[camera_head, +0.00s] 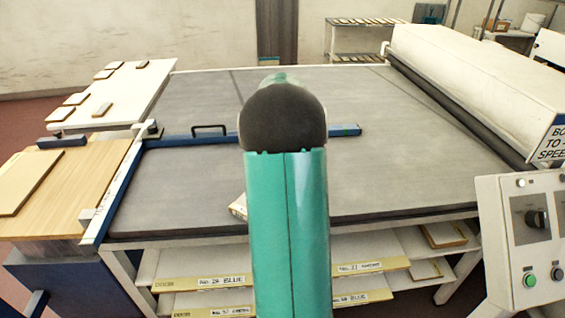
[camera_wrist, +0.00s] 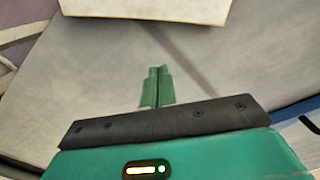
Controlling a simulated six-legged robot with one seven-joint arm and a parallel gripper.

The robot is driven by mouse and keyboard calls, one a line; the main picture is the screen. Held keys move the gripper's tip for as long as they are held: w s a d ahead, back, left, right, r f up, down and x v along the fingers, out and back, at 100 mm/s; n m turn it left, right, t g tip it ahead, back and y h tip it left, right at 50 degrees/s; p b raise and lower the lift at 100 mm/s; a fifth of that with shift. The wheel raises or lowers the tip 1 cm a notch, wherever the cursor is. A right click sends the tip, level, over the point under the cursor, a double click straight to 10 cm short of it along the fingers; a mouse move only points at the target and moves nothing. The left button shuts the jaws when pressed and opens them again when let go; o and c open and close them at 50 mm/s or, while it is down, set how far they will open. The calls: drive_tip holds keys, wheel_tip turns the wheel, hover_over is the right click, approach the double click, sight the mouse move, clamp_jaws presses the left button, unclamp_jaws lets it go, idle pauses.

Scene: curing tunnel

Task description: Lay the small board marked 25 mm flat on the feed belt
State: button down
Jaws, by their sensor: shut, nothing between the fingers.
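The feed belt (camera_head: 395,150) is a wide, flat grey surface in the middle of the head view. A small pale board (camera_head: 238,206) lies on it near the front edge, mostly hidden behind my green arm. In the wrist view a pale board (camera_wrist: 145,9) is cut off by the top edge, beyond my fingertips; it may be the same one. No 25 mm mark is readable. My gripper (camera_wrist: 157,72) is shut and empty over the grey surface, apart from the board in the picture. The arm hides it in the head view.
A blue bar (camera_head: 190,138) with a black handle crosses the belt, joining a blue-white rail (camera_head: 118,190) at left. A wooden table (camera_head: 90,168) holds a larger board. Several small boards lie on a white table (camera_head: 130,88). A white roller housing (camera_head: 480,75) and control panel (camera_head: 525,235) stand right.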

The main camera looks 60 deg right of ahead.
wheel_tip(320, 180, down, 5)
drive_tip(key=shift+f, duration=0.2)
drive_tip(key=a, duration=0.1)
drive_tip(key=s+a, duration=0.1)
drive_tip(key=shift+a+r, duration=0.3)
drive_tip(key=shift+a, duration=0.05)
drive_tip(key=shift+s+a+f, duration=0.1)
drive_tip(key=shift+s+a, duration=0.1)
drive_tip(key=shift+a, duration=0.3)
drive_tip(key=shift+s+a, duration=0.3)
drive_tip(key=shift+a, duration=0.6)
drive_tip(key=shift+d, duration=0.1)
